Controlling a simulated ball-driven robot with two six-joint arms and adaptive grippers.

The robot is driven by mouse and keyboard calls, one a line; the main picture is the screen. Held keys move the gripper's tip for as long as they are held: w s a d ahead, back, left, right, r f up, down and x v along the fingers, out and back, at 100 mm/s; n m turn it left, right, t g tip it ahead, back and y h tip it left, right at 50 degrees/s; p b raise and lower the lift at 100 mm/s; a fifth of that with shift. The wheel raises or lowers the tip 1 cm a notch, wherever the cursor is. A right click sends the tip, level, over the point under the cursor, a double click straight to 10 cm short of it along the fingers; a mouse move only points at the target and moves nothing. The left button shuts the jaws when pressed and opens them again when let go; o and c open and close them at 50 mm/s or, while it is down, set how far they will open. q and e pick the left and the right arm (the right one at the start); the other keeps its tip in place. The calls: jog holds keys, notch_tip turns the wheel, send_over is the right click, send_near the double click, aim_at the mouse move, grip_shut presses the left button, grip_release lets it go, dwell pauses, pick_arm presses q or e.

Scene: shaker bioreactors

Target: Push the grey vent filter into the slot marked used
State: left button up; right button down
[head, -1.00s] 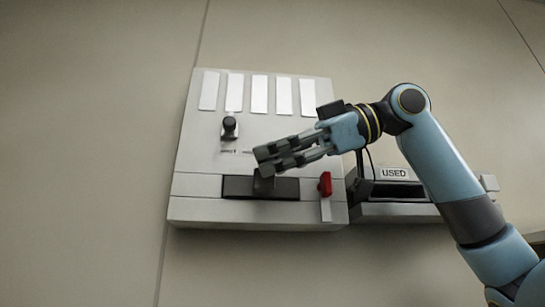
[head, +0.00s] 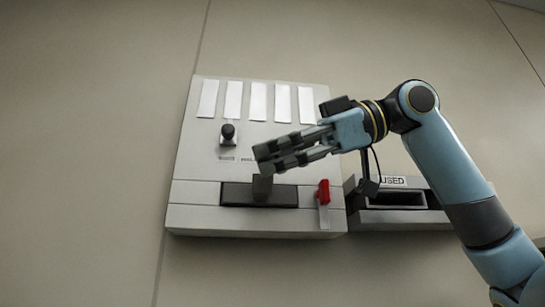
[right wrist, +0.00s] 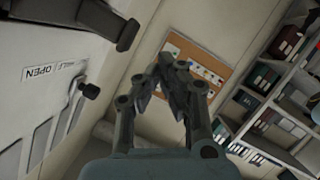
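The grey vent filter (head: 262,188) appears as a dark grey block standing out of the dark recess in the pale panel, in the head view. My right gripper (head: 264,160) is just above it in the picture, its fingers pointing left. Its two fingers lie close together with nothing between them; the tips also come together in the right wrist view (right wrist: 166,72). I cannot tell whether they touch the filter. The slot marked used (head: 397,200) is a dark opening to the right of the panel, its label partly covered by my right arm. My left gripper is not in view.
A red lever (head: 323,191) stands right of the recess. A black knob (head: 228,133) sticks out above it, and it shows in the right wrist view (right wrist: 89,90) near an OPEN label. Shelves with binders (right wrist: 265,105) and a pinboard (right wrist: 190,62) are further off.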

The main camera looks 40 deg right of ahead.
jog(key=shift+s+a, duration=0.2)
jog(key=shift+s, duration=0.15)
jog(key=shift+s+a, duration=0.25)
jog(key=shift+s, duration=0.2)
jog(key=c, duration=2)
grip_release()
jog(key=o, duration=0.4)
jog(key=shift+o, duration=0.2)
notch_tip(320, 180, up, 10)
